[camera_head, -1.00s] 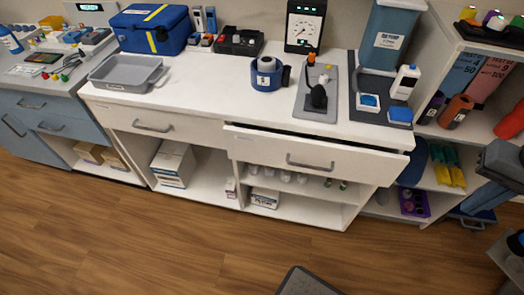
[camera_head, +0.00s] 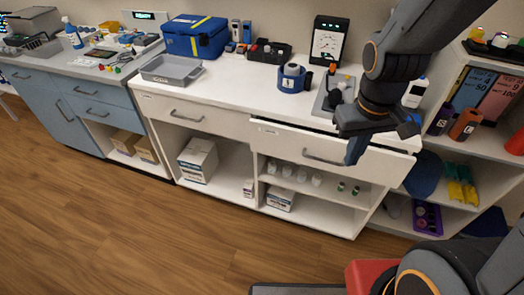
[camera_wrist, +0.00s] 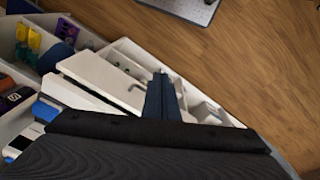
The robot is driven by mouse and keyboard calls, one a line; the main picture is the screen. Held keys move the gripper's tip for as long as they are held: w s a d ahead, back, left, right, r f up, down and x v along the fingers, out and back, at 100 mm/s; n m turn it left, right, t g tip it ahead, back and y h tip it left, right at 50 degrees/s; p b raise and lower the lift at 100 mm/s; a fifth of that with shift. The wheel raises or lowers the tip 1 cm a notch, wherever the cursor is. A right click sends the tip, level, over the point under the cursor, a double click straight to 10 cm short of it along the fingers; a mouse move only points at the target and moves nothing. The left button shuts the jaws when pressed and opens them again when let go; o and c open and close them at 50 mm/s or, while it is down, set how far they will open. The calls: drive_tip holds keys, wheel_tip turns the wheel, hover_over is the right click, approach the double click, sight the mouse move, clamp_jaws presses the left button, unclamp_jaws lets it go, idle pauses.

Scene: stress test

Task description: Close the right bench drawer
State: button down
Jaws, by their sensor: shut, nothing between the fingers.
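The right bench drawer (camera_head: 285,144) is a white front with a grey bar handle, standing pulled out a little from the white bench (camera_head: 232,92). In the wrist view the drawer front (camera_wrist: 103,77) and part of its handle show left of my fingers. My gripper (camera_head: 352,158) is shut and empty, fingers pointing down at the drawer front near the right end of the handle. In the wrist view the closed fingers (camera_wrist: 163,98) cover part of the drawer. I cannot tell whether they touch it. My arm hides part of the drawer's right side and the bench top behind.
The left drawer (camera_head: 187,115) is flush with the bench. Bottles and boxes stand on the shelf below. An open shelf unit (camera_head: 460,144) is at right. The wooden floor (camera_head: 150,225) in front is clear.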

drive_tip(key=w+a+f+n+h, duration=0.1)
drive_tip(key=w+a+f+n, duration=0.25)
drive_tip(key=n, duration=0.45)
drive_tip(key=n+t+b, duration=0.3)
drive_tip(key=n, duration=1.9)
approach(285, 146)
drive_tip(key=s+a+r, duration=0.2)
drive_tip(key=s, duration=0.4)
drive_tip(key=shift+w+d+f+b, duration=0.25)
drive_tip(key=shift+w+d+f, duration=0.2)
drive_tip(key=shift+w+f, duration=0.85)
drive_tip(key=shift+w+d+f+b, duration=0.35)
drive_tip(key=shift+w+f, duration=0.7)
drive_tip(key=shift+f, duration=0.5)
drive_tip(key=shift+w+d+f+b, duration=0.2)
drive_tip(key=shift+w+d+f, duration=0.3)
drive_tip(key=shift+w+f, duration=0.8)
drive_tip(key=shift+f, duration=0.15)
